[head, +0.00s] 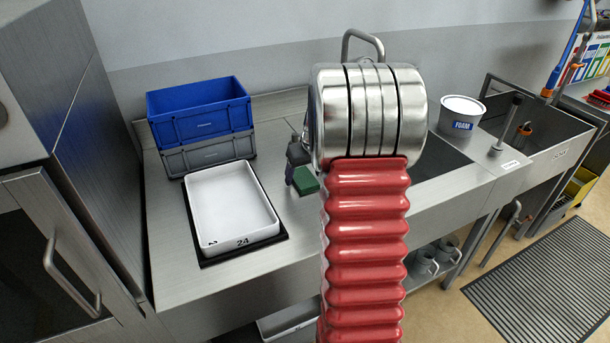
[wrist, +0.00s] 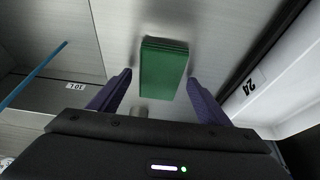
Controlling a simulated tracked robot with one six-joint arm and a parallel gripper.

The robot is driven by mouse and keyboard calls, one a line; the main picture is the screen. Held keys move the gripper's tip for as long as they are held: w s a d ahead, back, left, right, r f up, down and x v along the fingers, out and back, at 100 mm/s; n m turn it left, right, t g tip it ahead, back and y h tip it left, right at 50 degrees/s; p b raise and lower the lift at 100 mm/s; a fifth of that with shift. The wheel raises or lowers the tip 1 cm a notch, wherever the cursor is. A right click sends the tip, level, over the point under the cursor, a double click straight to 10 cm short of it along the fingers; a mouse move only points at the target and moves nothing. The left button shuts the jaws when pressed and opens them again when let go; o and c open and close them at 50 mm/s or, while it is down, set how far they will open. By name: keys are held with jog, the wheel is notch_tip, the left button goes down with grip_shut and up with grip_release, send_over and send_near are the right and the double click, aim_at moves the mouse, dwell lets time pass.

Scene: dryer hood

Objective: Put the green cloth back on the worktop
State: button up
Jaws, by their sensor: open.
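The green cloth (wrist: 163,68) is a folded rectangular stack. In the wrist view it shows just beyond and between the two fingertips, over the bare steel worktop. My gripper (wrist: 158,85) is open, with one dark finger on each side of the cloth's near end; I cannot tell whether either finger touches it. In the head view the cloth (head: 306,180) shows in part beside my gripper (head: 299,160), and my red arm hides much around it. The steel worktop (head: 270,290) lies below. Whether the cloth rests on it is not clear.
A white tray (head: 232,204) marked 24 sits left of the gripper, with blue (head: 200,112) and grey (head: 208,155) crates behind it. A FOAM tub (head: 461,115) stands to the right, near a sink. Bare worktop lies in front of the tray.

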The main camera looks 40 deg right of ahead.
jog(key=v, duration=1.1)
jog(key=shift+s+r, duration=0.2)
jog(key=shift+r, duration=0.05)
jog(key=shift+a, duration=0.1)
jog(key=s+a+r+n, duration=0.1)
jog(key=s+a+r, duration=0.15)
jog(key=a, duration=0.75)
jog(key=s+a+r+n, duration=0.1)
jog(key=s+a+r, duration=0.15)
jog(key=a, duration=0.75)
jog(key=s+a+f+n+t+y, duration=0.1)
jog(key=s+a, duration=1.3)
jog(key=a, duration=0.1)
jog(key=shift+a+f, duration=0.2)
jog(key=shift+f, duration=0.1)
jog(key=shift+s, duration=0.1)
